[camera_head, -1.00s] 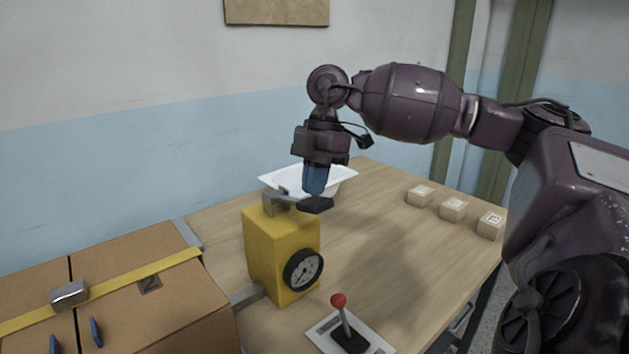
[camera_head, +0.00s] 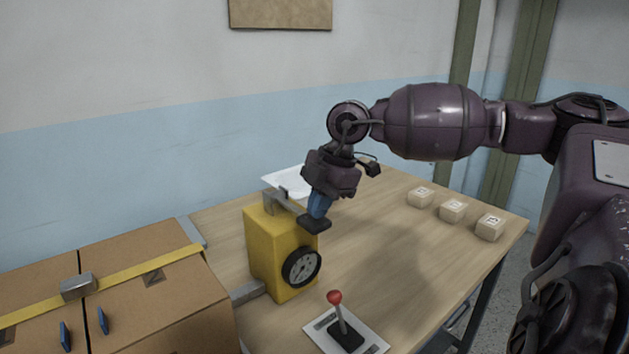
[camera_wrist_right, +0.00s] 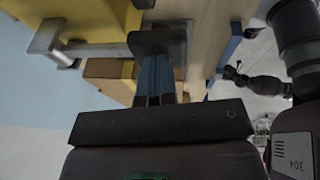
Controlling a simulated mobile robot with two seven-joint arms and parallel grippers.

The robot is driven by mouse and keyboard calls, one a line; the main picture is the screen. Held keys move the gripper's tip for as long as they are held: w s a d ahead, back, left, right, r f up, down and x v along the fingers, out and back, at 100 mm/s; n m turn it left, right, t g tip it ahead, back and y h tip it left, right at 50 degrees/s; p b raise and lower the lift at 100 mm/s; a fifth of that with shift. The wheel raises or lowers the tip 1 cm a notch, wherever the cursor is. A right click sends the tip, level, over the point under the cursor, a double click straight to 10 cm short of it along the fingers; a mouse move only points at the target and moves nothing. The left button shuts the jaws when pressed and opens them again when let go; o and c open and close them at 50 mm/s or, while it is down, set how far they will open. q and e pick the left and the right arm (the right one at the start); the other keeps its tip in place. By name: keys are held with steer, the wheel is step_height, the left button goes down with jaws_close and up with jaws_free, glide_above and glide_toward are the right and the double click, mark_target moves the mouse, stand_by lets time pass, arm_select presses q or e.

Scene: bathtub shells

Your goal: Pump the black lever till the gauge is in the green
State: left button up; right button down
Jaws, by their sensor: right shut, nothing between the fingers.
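The yellow pump box (camera_head: 267,250) stands on the wooden table. A grey metal arm on its top ends in a black lever pad (camera_head: 314,223). The round black-rimmed gauge (camera_head: 301,267) is on its front; its needle and green zone are too small to read. My right gripper (camera_head: 317,212) is shut and empty, its blue fingertips pressed on or just at the pad from above. In the right wrist view the black pad (camera_wrist_right: 158,42) is at the blue fingertips.
A red-knobbed stick (camera_head: 336,298) stands on a plate at the table's front. Several small pale blocks (camera_head: 453,211) sit at the right. A white tray (camera_head: 283,181) lies behind the pump. A taped cardboard box (camera_head: 190,308) is at left.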

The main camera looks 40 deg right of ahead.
step_height(320, 180, down, 2)
steer(key=shift+s+f, duration=0.1)
steer(key=shift+s, duration=0.05)
arm_select(q)
steer(key=shift+f, duration=0.15)
arm_select(e)
steer(key=shift+f, duration=0.2)
arm_select(q)
steer(key=shift+w, duration=0.1)
